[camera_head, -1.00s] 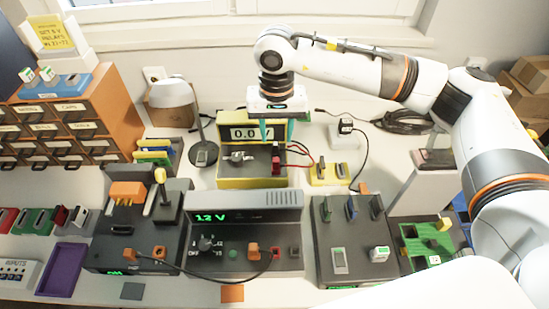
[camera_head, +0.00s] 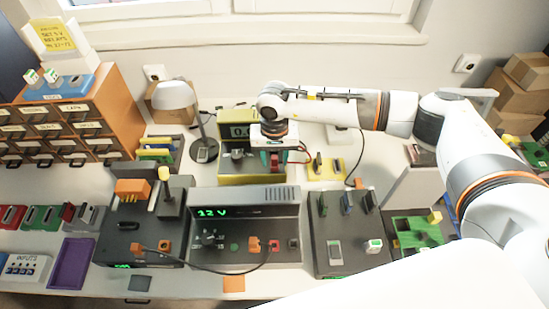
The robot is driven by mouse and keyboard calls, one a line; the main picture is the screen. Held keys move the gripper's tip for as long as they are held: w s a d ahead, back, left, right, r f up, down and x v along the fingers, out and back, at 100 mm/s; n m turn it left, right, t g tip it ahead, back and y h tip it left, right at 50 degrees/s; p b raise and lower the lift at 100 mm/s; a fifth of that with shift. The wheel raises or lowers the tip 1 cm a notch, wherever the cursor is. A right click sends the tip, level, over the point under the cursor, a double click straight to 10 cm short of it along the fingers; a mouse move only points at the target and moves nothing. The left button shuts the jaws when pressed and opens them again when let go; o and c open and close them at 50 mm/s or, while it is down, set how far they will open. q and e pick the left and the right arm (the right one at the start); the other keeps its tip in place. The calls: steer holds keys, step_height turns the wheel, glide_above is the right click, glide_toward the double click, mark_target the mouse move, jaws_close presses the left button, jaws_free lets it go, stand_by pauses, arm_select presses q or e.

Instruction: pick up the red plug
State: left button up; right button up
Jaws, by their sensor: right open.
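A red plug (camera_head: 275,161) sits at the front of the yellow-framed meter (camera_head: 252,180), with leads running off to its right. It is partly hidden by my right gripper (camera_head: 274,161). The right gripper points down over the plug, its teal fingers apart on either side of it. I cannot tell whether the fingers touch it. A small red part (camera_head: 274,245) also shows on the front of the 12 V power unit (camera_head: 245,207). My left gripper is not in view.
A desk lamp (camera_head: 175,95) stands left of the meter. A yellow block (camera_head: 326,170) with dark slots lies to its right. A dark panel (camera_head: 345,230) and a green-topped box (camera_head: 420,232) stand at front right. Drawers (camera_head: 60,120) stand at left.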

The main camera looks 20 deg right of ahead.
mark_target(274, 156)
jaws_close()
step_height(274, 156, up, 9)
steer(key=shift+b, duration=1.2)
steer(key=shift+r, duration=0.55)
steer(key=shift+f, duration=0.1)
